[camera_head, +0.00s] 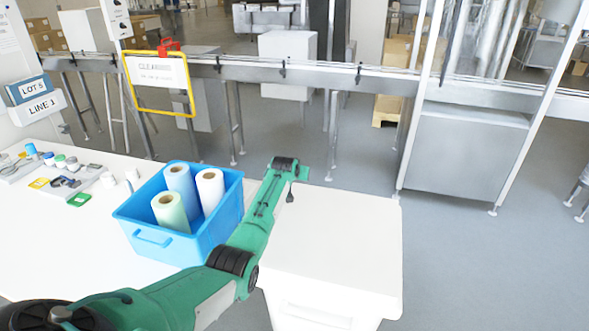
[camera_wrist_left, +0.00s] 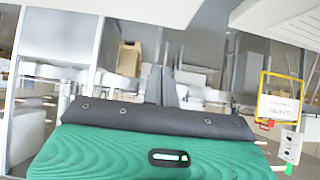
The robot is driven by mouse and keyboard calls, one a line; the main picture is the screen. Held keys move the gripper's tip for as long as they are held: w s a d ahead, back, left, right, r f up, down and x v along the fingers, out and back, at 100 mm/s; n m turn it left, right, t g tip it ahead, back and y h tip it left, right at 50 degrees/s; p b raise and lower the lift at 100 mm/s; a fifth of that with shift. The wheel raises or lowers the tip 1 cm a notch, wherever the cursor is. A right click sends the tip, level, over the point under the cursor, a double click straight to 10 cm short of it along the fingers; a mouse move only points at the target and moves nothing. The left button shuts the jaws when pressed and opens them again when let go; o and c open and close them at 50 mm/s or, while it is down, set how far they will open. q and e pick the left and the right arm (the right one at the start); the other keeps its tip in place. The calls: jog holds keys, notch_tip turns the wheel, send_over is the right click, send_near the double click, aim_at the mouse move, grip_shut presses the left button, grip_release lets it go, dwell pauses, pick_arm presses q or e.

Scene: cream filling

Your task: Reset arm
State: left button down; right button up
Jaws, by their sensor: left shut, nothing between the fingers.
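My left arm, green with dark joints, comes in from the lower left in the head view and reaches up past the blue bin to above the white box's back edge. In the left wrist view my left gripper (camera_wrist_left: 166,86) is shut, with its grey fingers together and nothing between them. The hand is small and partly hidden by its own arm in the head view. It touches nothing that I can make out. My right arm and gripper are not in view.
A blue bin (camera_head: 148,240) with several film rolls (camera_head: 211,190) stands on the white table (camera_head: 60,240), close to my left arm. A white box (camera_head: 335,235) lies beneath the forearm. Behind are a conveyor (camera_head: 300,74) and a yellow-framed sign (camera_head: 160,80). Small parts lie far left.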

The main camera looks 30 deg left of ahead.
pick_arm(q)
jog(key=shift+r+v, duration=0.25)
jog(key=shift+v, duration=2.2)
jog(key=shift+w, duration=0.15)
